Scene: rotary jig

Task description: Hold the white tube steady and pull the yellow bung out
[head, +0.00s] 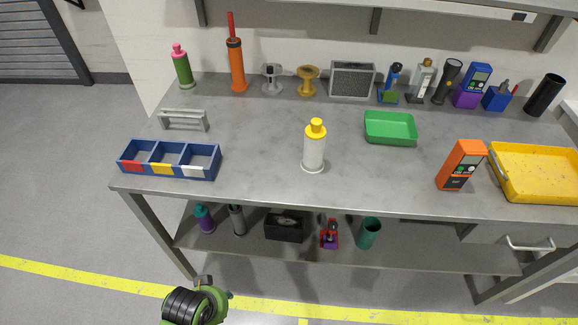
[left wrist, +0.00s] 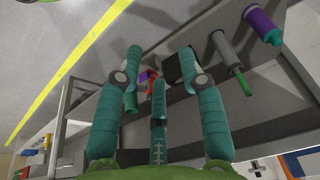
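The white tube (head: 314,154) stands upright on the workbench near its middle. The yellow bung (head: 316,128) sits in its top, with a narrower knob above a wider collar. No gripper touches either one. My left gripper (left wrist: 158,68) shows in the left wrist view with its teal fingers spread apart and nothing between them. It is away from the tube, and the shelf under the bench shows beyond its fingers. The tube cannot be made out in that view. My right gripper is in neither view.
A blue divided bin (head: 170,171) is left of the tube, a green tray (head: 390,139) right. An orange meter (head: 461,165) and yellow tray (head: 545,198) stand farther right. Several items line the back. The bench around the tube is clear. A lower shelf (head: 400,255) holds more items.

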